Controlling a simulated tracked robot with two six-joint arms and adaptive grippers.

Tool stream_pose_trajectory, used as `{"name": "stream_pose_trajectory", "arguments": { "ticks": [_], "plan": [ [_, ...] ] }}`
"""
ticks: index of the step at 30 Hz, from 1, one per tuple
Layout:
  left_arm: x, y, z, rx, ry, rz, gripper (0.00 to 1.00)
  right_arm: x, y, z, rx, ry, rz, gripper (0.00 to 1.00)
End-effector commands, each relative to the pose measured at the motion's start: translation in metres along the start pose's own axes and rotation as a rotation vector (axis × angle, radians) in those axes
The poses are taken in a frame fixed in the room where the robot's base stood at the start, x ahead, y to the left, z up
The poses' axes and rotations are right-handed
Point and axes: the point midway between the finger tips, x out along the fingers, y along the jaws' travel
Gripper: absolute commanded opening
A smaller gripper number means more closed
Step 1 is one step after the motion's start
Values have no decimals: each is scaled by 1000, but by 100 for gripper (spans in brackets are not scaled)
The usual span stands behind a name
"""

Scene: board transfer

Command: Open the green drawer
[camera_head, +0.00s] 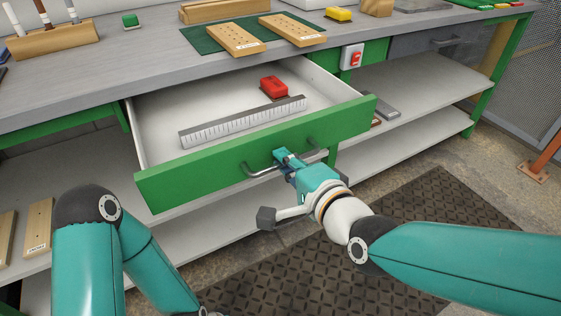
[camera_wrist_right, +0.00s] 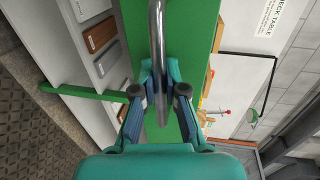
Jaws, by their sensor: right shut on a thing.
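The green drawer (camera_head: 200,182) stands pulled out from the workbench, with its white inside in view. A metal ruler (camera_head: 240,122) and a red block-like item (camera_head: 273,87) lie in it. My right gripper (camera_head: 285,160) is shut on the drawer's metal bar handle (camera_head: 258,172), near the handle's middle. In the right wrist view the handle (camera_wrist_right: 157,40) runs between the two fingers (camera_wrist_right: 160,90) of my right gripper. My left arm shows at the lower left of the head view, but its gripper is not in view.
The grey bench top (camera_head: 120,75) holds a green mat (camera_head: 212,44) with two wooden boards, and a wooden marker stand (camera_head: 50,42). A red switch (camera_head: 353,57) is right of the drawer. A white lower shelf (camera_head: 420,95) and a dark floor mat (camera_head: 440,220) are below.

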Motion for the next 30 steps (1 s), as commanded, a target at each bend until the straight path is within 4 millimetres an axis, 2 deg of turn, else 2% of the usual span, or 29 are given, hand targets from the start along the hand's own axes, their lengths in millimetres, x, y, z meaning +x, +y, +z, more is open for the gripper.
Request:
{"name": "stream_pose_trajectory", "arguments": {
  "ticks": [1, 5, 17, 30],
  "plan": [
    [0, 0, 0, 0, 0, 0, 40, 1, 4, 1, 2, -3, 10, 16],
    [0, 0, 0, 0, 0, 0, 40, 1, 3, 2, 1, -5, 8, 37],
    [0, 0, 0, 0, 0, 0, 40, -4, 0, 2, 0, -6, 2, 37],
    [0, 0, 0, 0, 0, 0, 40, -64, 1, 3, 0, -7, 2, 37]
  ]
}}
